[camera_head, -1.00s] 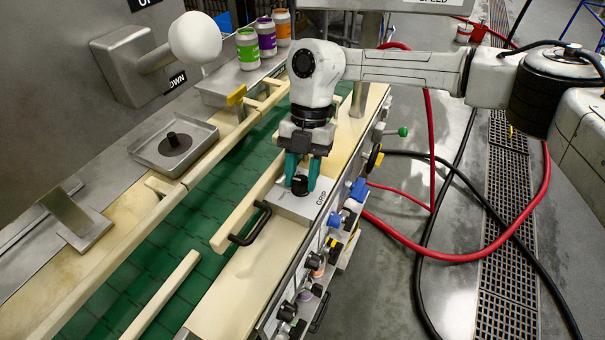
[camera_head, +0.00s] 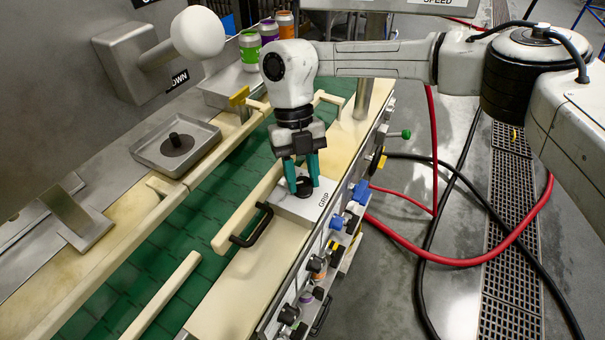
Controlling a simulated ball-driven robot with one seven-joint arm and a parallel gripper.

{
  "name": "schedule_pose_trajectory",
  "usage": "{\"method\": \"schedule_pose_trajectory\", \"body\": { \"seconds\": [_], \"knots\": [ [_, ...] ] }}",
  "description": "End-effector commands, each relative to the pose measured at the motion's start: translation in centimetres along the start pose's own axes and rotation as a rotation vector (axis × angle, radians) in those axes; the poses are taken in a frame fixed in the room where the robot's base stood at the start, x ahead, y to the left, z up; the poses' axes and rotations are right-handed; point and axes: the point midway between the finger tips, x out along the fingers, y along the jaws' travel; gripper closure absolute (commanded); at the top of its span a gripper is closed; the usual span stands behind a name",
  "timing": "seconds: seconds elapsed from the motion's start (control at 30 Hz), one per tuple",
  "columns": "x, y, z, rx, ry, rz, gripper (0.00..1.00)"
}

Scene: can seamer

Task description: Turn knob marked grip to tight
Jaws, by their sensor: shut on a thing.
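The black knob (camera_head: 304,186) sits on top of a light grey box (camera_head: 301,207) whose label reads GRIP. The box stands on the cream ledge beside the green conveyor. My gripper (camera_head: 303,184) points down over the box, with its teal fingers on either side of the knob and shut on it. The fingers hide part of the knob. I cannot read any tight mark or the knob's exact setting.
A black handle (camera_head: 252,226) stands just left of the box. The green conveyor (camera_head: 190,260) with cream rails runs alongside. Several knobs and valves line the machine's right side, including a blue one (camera_head: 360,192). A red hose (camera_head: 470,262) lies on the floor.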

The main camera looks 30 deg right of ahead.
Motion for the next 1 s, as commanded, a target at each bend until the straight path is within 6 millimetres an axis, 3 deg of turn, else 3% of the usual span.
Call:
{"method": "schedule_pose_trajectory", "body": {
  "seconds": [0.43,0.47,0.5,0.7,1.0],
  "knots": [
    [0.03,0.01,0.04,-0.010,-0.002,-0.004,0.94],
    [0.04,0.01,0.04,-0.010,-0.002,-0.004,0.62],
    [0.04,0.01,0.03,-0.010,-0.002,-0.004,0.58],
    [0.03,0.01,0.02,-0.009,-0.001,-0.004,0.39],
    [-0.23,0.00,0.04,-0.008,-0.001,-0.004,0.38]
  ]
}}
